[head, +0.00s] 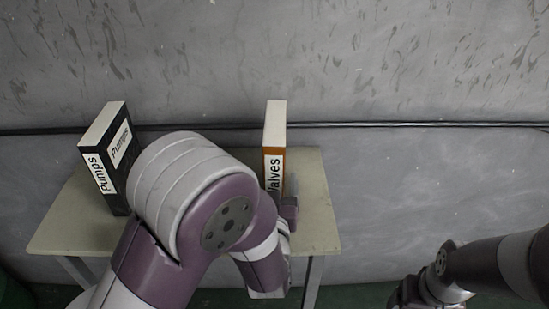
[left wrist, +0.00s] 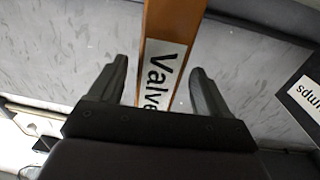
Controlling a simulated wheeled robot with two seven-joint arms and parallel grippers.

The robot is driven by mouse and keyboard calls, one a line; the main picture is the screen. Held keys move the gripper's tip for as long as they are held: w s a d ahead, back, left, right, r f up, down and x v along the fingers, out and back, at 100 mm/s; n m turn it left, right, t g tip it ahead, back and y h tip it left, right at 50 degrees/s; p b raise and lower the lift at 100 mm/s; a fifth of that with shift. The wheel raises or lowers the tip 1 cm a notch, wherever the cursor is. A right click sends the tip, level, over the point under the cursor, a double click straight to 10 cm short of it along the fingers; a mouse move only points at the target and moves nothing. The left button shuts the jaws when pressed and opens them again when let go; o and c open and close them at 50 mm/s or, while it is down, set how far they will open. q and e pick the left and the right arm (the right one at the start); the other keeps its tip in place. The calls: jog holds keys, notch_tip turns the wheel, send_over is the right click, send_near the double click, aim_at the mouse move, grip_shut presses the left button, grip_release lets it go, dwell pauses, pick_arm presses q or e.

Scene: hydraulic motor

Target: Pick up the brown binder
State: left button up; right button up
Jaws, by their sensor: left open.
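The brown binder (head: 273,140), with a white label reading "Valves", stands upright on the table toward its right side. My left gripper (head: 289,208) is at the binder's lower front, partly hidden by my own arm in the head view. In the left wrist view the brown binder (left wrist: 172,45) lies between the two open fingers of the left gripper (left wrist: 157,88). The binder's lower part is hidden behind the gripper body. My right arm shows at the lower right; its fingertips cannot be made out.
A black binder (head: 108,155) labelled "Pumps" stands at the left of the small beige table (head: 318,215). It also shows at the right of the left wrist view (left wrist: 300,98). A grey wall (head: 400,70) with a dark cable (head: 430,124) is behind. The table's right end is clear.

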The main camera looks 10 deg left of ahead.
pick_arm(q)
jog(key=x, duration=0.4)
jog(key=shift+w+d+r+p, duration=0.2)
jog(key=shift+w+r+p, duration=0.05)
jog(key=shift+p, duration=0.15)
jog(key=shift+s+a, duration=0.1)
jog(key=shift+a, duration=0.1)
jog(key=shift+c, duration=0.9)
jog(key=c, duration=1.2)
